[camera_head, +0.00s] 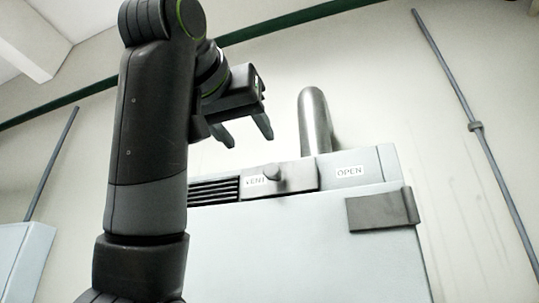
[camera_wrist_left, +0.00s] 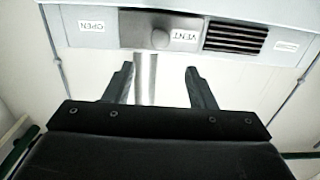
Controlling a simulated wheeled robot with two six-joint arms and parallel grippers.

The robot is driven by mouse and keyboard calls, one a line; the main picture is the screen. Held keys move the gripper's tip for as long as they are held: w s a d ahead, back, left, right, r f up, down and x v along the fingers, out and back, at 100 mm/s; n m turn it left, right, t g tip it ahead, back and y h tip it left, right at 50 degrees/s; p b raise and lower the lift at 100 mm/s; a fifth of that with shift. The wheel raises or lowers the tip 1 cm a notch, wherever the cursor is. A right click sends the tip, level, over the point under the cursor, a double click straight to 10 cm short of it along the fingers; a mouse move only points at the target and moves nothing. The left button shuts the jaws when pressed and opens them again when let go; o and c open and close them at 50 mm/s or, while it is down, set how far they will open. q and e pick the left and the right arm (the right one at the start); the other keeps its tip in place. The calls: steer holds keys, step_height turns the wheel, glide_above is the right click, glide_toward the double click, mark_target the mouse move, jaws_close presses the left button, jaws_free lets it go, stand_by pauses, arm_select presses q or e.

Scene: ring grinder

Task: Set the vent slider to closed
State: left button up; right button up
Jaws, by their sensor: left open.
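The vent slider is a grey metal plate (camera_head: 300,177) with a round knob (camera_head: 272,173), set in the top band of a pale cabinet. The plate lies between the dark vent slots (camera_head: 214,190) and the OPEN label (camera_head: 350,171); the slots are uncovered. In the left wrist view the picture is upside down, with the knob (camera_wrist_left: 160,39) between the OPEN label (camera_wrist_left: 91,26) and the slots (camera_wrist_left: 235,37). My left gripper (camera_head: 248,138) is open and empty, above the knob in the head view and apart from it. My right gripper is not in view.
A metal pipe (camera_head: 315,120) rises behind the cabinet top, near my left gripper. A dark bracket (camera_head: 382,210) sticks out at the cabinet's upper right corner. A small label (camera_wrist_left: 286,46) beyond the slots is too blurred to read.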

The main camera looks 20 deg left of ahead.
mark_target(270, 168)
arm_select(q)
steer(key=w+p, duration=0.4)
steer(key=w, duration=0.6)
steer(key=shift+w+d+r+p, duration=0.1)
steer(key=shift+w+r+p, duration=0.05)
steer(key=shift+p, duration=0.2)
steer(key=shift+w+d+p, duration=0.15)
steer(key=shift+w+p, duration=0.15)
steer(key=shift+w, duration=0.5)
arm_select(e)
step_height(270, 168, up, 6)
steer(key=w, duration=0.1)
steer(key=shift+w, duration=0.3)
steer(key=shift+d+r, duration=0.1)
arm_select(q)
jaws_close()
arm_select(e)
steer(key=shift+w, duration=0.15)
